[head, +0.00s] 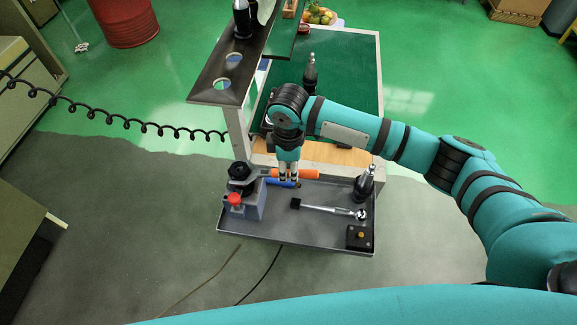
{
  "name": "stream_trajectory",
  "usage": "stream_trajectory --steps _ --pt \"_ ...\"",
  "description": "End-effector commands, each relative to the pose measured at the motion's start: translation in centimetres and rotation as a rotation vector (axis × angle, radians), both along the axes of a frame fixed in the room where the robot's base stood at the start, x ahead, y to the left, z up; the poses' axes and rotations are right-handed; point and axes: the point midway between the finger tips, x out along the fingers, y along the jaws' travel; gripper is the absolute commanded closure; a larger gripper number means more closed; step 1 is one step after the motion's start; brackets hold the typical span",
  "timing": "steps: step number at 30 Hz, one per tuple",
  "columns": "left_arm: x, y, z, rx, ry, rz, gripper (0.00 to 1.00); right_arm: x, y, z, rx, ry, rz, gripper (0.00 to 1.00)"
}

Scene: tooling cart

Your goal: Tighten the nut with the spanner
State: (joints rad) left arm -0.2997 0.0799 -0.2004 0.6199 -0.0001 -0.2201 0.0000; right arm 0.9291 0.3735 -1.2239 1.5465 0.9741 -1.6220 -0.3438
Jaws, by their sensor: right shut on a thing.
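My right gripper (289,179) points down over the cart's tray, its fingers shut on the orange handle of a tool, which I take to be the spanner (308,173). The handle lies roughly level and points right. Its other end reaches left toward a grey fixture (248,207) with a black, nut-like top piece (239,170). I cannot tell whether the spanner's head is around that piece or only beside it. The fixture also carries a red knob (233,198). My left gripper is not in view.
A blue handle (284,184) lies just below the orange one. The tray (300,236) also holds a ratchet (330,209), a dark tool holder (364,184) and a black box with a yellow button (359,237). A holed shelf (215,92) rises at left.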

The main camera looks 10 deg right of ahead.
Motion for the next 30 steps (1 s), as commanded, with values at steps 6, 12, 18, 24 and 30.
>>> stream_trajectory --steps 6,12,18,24,30 --pt "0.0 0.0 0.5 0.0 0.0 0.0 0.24 -0.6 0.2 0.2 0.002 -0.001 -0.054 1.0" --pt "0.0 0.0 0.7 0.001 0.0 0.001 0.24 -1.1 0.3 0.2 0.001 -0.002 -0.096 1.0" --pt "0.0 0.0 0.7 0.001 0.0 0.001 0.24 -1.1 0.3 0.1 0.002 -0.002 -0.103 1.0" --pt "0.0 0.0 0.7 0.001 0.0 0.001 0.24 -1.2 0.3 0.1 0.002 -0.002 -0.107 1.0" --pt "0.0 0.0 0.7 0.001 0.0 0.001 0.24 -1.8 0.6 0.1 0.003 -0.001 -0.155 1.0"
